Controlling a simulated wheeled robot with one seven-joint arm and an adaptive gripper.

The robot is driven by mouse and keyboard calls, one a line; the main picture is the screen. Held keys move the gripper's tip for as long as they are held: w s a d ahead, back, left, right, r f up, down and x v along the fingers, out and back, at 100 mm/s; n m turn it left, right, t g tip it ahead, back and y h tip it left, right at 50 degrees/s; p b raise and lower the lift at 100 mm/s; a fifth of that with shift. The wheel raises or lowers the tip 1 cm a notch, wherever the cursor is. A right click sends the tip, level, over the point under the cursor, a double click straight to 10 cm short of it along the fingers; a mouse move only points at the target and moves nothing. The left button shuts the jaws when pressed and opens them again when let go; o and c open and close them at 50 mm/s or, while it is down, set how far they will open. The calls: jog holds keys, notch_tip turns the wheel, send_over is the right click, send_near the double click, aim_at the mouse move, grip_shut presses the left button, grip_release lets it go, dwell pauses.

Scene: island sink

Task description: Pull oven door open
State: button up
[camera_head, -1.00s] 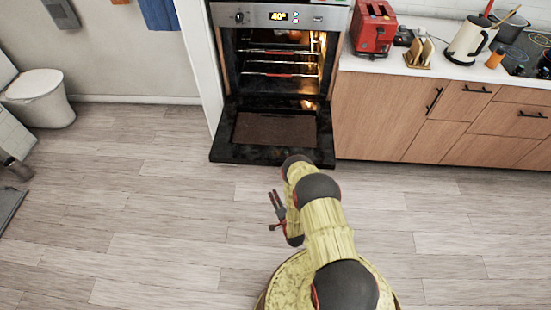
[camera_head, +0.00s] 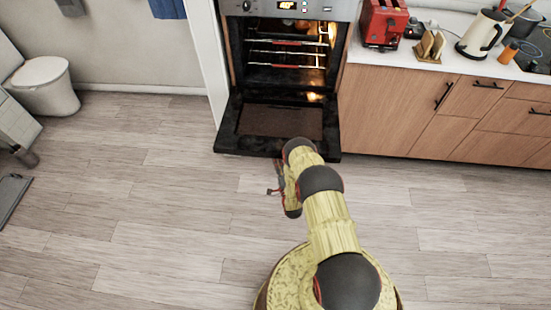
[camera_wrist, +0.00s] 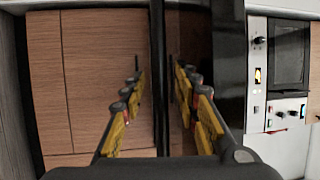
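The oven (camera_head: 285,50) is built into the cabinets, lit inside with racks showing. Its dark door (camera_head: 232,130) is hinged down and lies open, about level, facing the room. My gripper (camera_head: 277,178) is low, just in front of the door's near edge, partly hidden by my arm. In the wrist view my gripper (camera_wrist: 158,72) has its two yellow-and-black fingers apart, with the dark glossy door (camera_wrist: 208,50) behind and beside them. I cannot tell whether a finger touches the door. I see no handle held.
Wooden cabinets (camera_head: 400,110) stand right of the oven, with a red toaster (camera_head: 382,22) and kettle (camera_head: 482,33) on the counter. A toilet (camera_head: 45,88) is at the far left.

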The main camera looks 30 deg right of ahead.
jog(key=shift+w, duration=0.3)
jog(key=shift+c, duration=0.4)
grip_shut()
dwell(0.4)
